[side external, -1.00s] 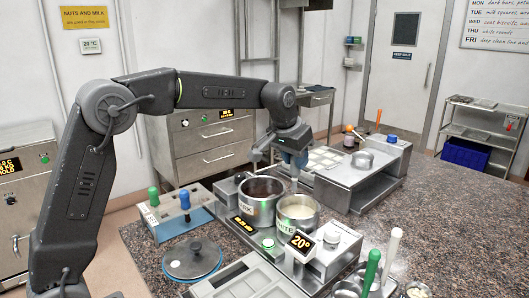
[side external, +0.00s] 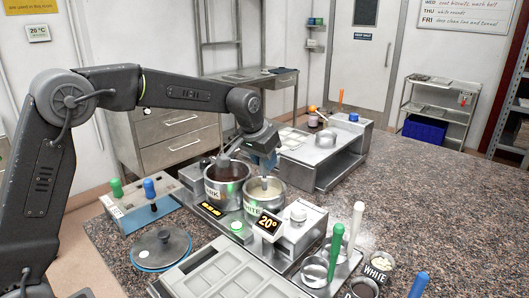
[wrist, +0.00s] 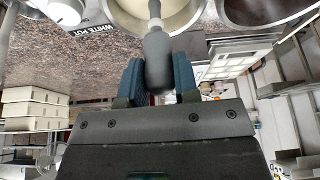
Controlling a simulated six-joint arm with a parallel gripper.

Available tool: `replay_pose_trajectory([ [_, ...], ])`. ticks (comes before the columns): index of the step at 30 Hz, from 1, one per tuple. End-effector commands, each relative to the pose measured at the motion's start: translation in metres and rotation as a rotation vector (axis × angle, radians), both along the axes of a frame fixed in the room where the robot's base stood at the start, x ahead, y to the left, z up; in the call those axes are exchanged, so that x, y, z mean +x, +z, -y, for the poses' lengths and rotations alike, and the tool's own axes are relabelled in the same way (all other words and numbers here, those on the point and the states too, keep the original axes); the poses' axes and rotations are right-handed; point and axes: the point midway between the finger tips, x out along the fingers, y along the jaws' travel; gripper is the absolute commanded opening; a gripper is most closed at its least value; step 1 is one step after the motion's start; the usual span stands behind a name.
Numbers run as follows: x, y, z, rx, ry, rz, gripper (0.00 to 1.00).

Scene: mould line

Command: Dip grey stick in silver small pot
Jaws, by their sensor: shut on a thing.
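My gripper (wrist: 158,82) is shut on the grey stick (wrist: 157,58), with a blue finger on each side of its dark handle. In the side view my gripper (side external: 266,162) is just above the small silver pot (side external: 257,205), which is labelled white and holds cream-coloured liquid. The stick's lower part (side external: 264,184) points down inside the pot's opening. In the wrist view its paler end reaches over the cream liquid in the pot (wrist: 120,20). I cannot tell how deep the tip sits.
A larger silver pot (side external: 229,190) with dark liquid stands directly left.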

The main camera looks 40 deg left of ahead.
Motion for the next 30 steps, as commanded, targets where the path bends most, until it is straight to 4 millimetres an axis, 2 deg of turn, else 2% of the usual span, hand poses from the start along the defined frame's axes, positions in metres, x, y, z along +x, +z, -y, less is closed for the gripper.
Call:
replay_pose_trajectory([
  [15, 0.000, -0.034, 0.000, 0.000, 0.000, -0.001, 0.05],
  [30, 0.000, -0.045, 0.000, 0.000, 0.000, 0.000, 0.05],
])
